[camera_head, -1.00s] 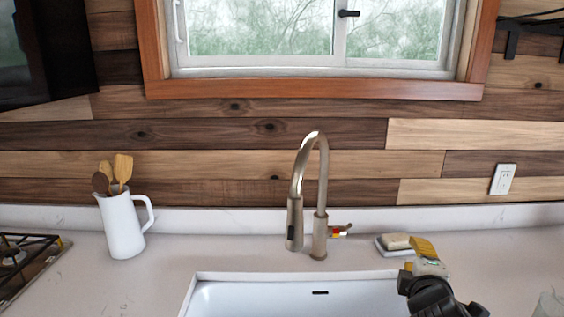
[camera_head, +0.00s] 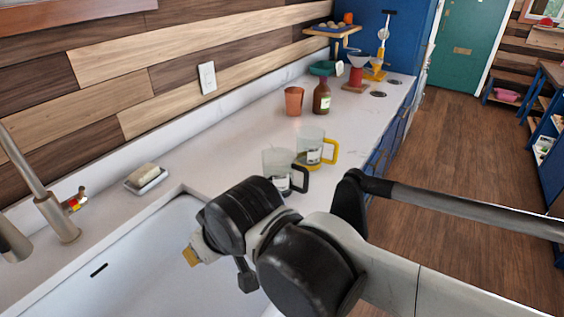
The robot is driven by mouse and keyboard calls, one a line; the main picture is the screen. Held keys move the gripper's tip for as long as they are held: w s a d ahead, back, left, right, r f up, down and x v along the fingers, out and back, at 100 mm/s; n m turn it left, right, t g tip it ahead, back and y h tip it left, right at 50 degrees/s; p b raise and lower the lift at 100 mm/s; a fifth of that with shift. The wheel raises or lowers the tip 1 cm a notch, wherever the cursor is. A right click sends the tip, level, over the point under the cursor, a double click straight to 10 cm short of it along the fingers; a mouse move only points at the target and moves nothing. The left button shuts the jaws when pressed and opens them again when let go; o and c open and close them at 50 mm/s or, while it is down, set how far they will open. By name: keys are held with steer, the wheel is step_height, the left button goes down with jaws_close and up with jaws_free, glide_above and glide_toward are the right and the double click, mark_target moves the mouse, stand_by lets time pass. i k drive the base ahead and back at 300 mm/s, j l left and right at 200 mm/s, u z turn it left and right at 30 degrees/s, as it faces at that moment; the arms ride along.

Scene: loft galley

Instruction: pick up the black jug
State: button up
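A clear jug with a black handle (camera_head: 278,163) stands upright on the white counter, just beyond my arm. The arm's black joint is close in front of its base in the picture. A second clear jug, with a yellow handle (camera_head: 311,146), stands right behind it. My gripper (camera_head: 191,256) points down and left over the sink, left of the black-handled jug and apart from it. Only a small yellowish tip of it shows; the rest is hidden behind my arm, so I cannot see its fingers' opening.
The sink (camera_head: 140,262) and faucet (camera_head: 50,205) are at left, with a soap dish (camera_head: 147,181) behind. A terracotta cup (camera_head: 294,101) and brown bottle (camera_head: 321,98) stand beyond the jugs. Counter between cup and soap dish is clear.

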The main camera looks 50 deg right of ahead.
mark_target(278, 164)
steer(key=z, duration=1.15)
